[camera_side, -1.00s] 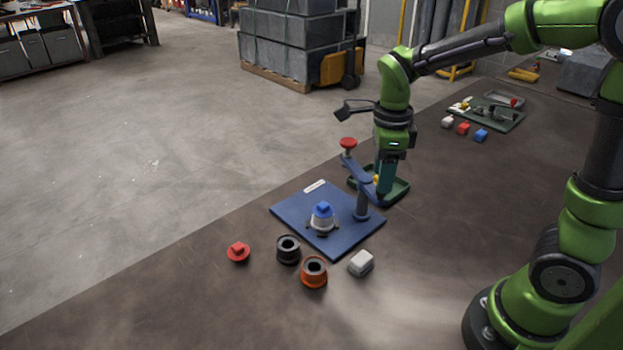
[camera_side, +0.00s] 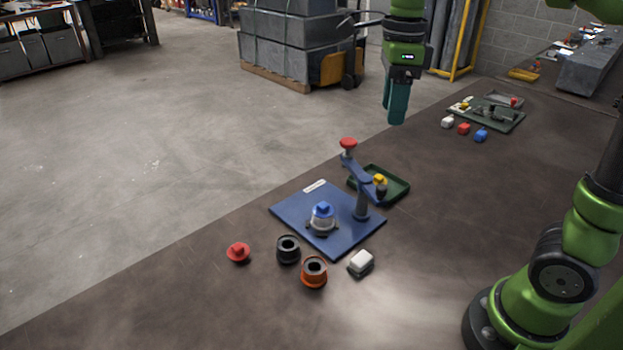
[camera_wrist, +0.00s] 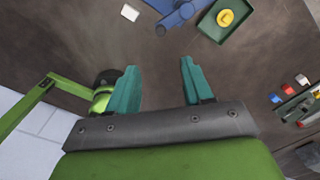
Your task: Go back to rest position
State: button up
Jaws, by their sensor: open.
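My gripper (camera_side: 397,104) is raised high above the far part of the table in the side view, with its teal fingers pointing down. In the wrist view the two teal fingers of my gripper (camera_wrist: 162,82) stand apart with nothing between them. Below it, a green tray (camera_side: 398,188) holds a yellow-topped piece (camera_side: 380,181). The tray (camera_wrist: 241,35) and the yellow piece (camera_wrist: 226,18) also show in the wrist view. A white part with a blue top (camera_side: 322,214) sits on the plate.
In front of the plate are a red piece (camera_side: 238,252), a black ring (camera_side: 288,250), an orange ring (camera_side: 314,273) and a white block (camera_side: 361,263). Small white, red and blue blocks (camera_side: 481,135) lie by a far tray (camera_side: 510,124). The air around my gripper looks clear.

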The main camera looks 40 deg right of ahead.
jog(key=s+a+f+n+t+y, duration=0.1)
jog(key=s+a+f+n+t, duration=0.1)
jog(key=n, duration=0.9)
jog(key=s+a+f+n+t+y, duration=0.1)
jog(key=s+a+f+n+t, duration=0.1)
jog(key=s+f+n+t, duration=0.2)
jog(key=s+n+t, duration=0.1)
jog(key=s+n, duration=0.2)
jog(key=n, duration=0.5)
jog(key=shift+a, duration=0.2)
jog(key=shift+s+f, duration=0.1)
